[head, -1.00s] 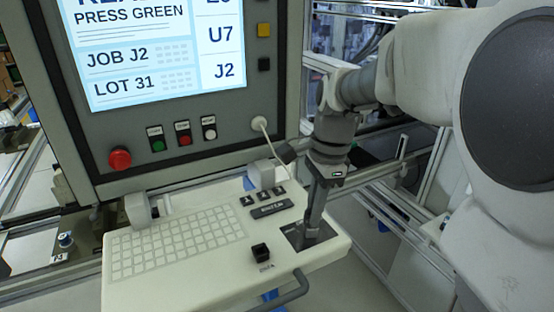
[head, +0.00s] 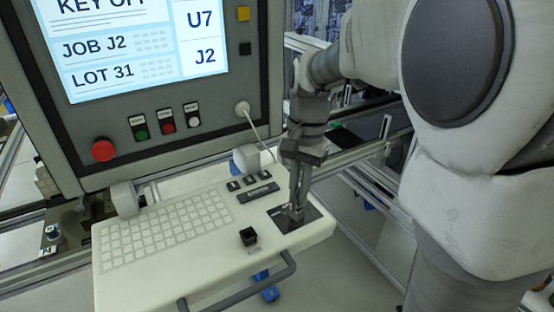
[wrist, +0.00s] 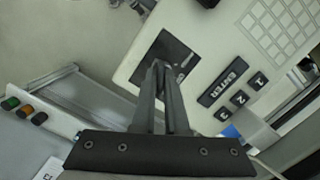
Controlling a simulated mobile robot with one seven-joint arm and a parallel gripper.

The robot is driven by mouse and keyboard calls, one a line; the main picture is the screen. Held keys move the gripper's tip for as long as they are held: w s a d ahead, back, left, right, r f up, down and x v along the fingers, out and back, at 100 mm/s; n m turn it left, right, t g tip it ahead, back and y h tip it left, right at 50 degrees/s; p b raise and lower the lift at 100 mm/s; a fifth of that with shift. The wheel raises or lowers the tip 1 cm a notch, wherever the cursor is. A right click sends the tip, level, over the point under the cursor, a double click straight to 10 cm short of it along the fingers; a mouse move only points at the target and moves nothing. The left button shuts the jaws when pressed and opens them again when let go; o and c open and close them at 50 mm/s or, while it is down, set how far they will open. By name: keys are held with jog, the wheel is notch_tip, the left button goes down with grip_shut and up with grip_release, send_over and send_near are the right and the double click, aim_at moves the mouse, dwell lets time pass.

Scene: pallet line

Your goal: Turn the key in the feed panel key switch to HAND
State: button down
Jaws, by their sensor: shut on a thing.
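The key switch sits on a dark square plate (head: 312,214) at the right end of the white keyboard shelf. The plate also shows in the wrist view (wrist: 169,46), with light markings too small to read. My gripper (head: 294,214) points down at the plate, its fingertips at the switch. In the wrist view, the fingers (wrist: 158,66) come close together over the plate. They are shut on the key, which is mostly hidden between them. I cannot tell which position the key points to. The screen (head: 130,45) shows a cut-off line that seems to read KEY OFF.
A red button (head: 103,150) and smaller buttons are on the panel above. A white cable (head: 257,130) hangs near my gripper. A handle bar (head: 245,287) runs along the front.

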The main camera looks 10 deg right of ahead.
aim_at(298, 188)
jog(key=n, duration=0.2)
jog(key=shift+n, duration=0.3)
jog(key=c, duration=1.3)
grip_release()
jog(key=shift+n, duration=0.3)
jog(key=o, duration=0.9)
jog(key=shift+r+p, duration=2.2)
jog(key=shift+r, duration=1.35)
